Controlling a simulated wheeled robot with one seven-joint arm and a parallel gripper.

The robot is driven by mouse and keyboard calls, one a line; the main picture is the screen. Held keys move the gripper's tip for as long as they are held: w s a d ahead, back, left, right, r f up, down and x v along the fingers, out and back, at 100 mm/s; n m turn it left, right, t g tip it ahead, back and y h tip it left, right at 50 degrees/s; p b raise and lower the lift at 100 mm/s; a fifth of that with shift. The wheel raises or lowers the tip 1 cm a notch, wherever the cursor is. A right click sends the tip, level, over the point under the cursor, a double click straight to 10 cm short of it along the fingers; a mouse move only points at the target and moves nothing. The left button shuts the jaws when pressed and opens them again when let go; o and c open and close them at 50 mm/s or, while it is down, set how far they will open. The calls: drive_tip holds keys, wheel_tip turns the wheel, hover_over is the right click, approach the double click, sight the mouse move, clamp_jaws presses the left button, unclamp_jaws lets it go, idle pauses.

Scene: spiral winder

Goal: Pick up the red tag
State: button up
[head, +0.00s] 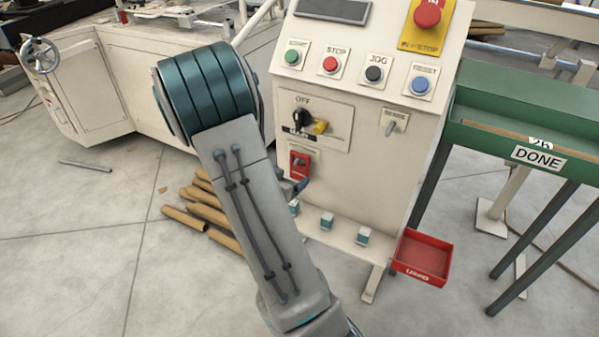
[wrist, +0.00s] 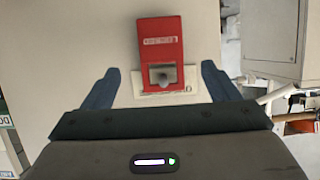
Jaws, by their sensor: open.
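The red tag (head: 299,163) hangs on the front of the cream control cabinet, below the OFF switch plate. It also shows in the wrist view (wrist: 161,45), upside down, with a pale label strip and a hole with a peg in it near its lower end. My gripper (wrist: 158,80) is open, one blue finger on each side of the tag's lower end in the picture. The fingers are apart from the tag, and nothing is between them in their grip. In the head view my arm hides most of the gripper; only a bit of a blue finger shows beside the tag.
The control cabinet (head: 350,190) carries buttons, a rotary switch (head: 302,118) and a yellow piece (head: 320,127) above the tag. Small teal-white blocks (head: 327,221) sit on its lower ledge. A red bin (head: 424,256) stands at its lower right. A green DONE table (head: 510,105) is right; cardboard tubes (head: 207,212) lie left.

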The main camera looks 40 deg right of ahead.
sight(298, 169)
drive_tip(key=b+x, duration=0.2)
drive_tip(key=x, duration=0.4)
drive_tip(key=shift+w+d+f, duration=0.2)
drive_tip(key=c, duration=1.2)
drive_tip(key=shift+o, duration=0.2)
drive_tip(key=shift+r, duration=0.15)
